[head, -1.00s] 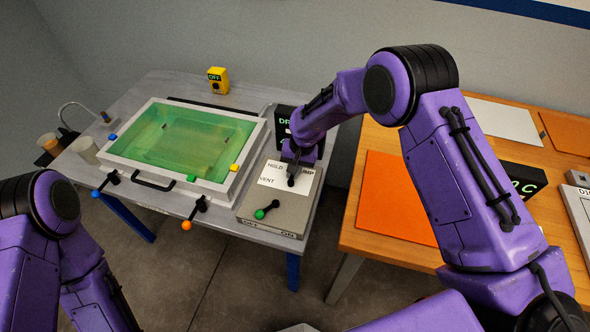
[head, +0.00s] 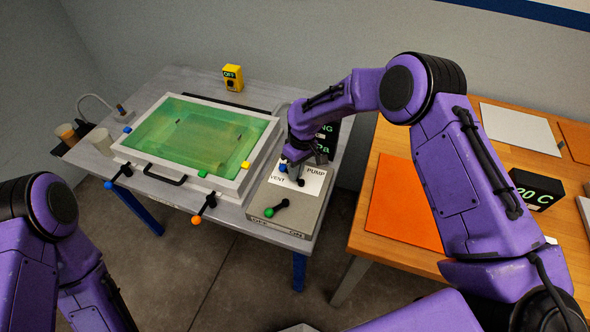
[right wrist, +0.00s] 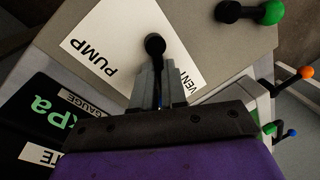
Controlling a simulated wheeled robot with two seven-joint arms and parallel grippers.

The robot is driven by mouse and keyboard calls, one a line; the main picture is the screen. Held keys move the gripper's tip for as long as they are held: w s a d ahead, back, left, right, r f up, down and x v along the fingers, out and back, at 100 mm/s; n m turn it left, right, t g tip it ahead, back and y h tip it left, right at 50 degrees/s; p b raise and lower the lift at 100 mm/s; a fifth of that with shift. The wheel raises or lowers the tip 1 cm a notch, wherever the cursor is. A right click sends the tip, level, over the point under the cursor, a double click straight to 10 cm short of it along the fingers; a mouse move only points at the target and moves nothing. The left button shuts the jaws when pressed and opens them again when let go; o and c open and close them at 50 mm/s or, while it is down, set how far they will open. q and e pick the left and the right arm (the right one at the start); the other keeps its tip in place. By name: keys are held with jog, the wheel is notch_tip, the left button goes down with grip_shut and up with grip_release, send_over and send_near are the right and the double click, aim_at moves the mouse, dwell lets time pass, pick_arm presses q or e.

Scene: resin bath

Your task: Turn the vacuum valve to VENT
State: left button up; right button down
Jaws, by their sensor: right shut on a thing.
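The vacuum valve is a black lever on a white label plate. Its dark round hub (head: 300,182) shows in the head view and, as a black ball (right wrist: 155,45), in the right wrist view. My right gripper (head: 292,164) is shut on the lever behind the hub. In the right wrist view the lever runs from the ball between the fingers (right wrist: 153,88). VENT (head: 278,179) is at the plate's left, PUMP (head: 315,172) at its right. HOLD is hidden behind my gripper. My left gripper is out of view; only its arm shows.
A green-topped lever (head: 276,209) stands on the same grey box (head: 290,222), in front of the valve. The resin bath (head: 240,187) is left of it, with an orange-tipped lever (head: 203,209). A black gauge (head: 326,142) stands close behind my gripper.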

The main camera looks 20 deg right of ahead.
jog(key=n, duration=0.2)
jog(key=a+n, duration=0.1)
jog(key=n, duration=0.1)
jog(key=shift+s+a+n+g+h, duration=0.2)
jog(key=shift+n+g+h, duration=0.1)
jog(key=shift+n, duration=0.1)
dwell(0.4)
jog(key=c, duration=1.2)
grip_release()
jog(key=shift+o, duration=0.2)
notch_tip(320, 180, up, 10)
jog(key=w+d+b, duration=0.1)
jog(key=b, duration=0.1)
jog(key=shift+w+r+b, duration=0.15)
jog(key=shift+w+b, duration=0.15)
jog(key=shift+d, duration=0.1)
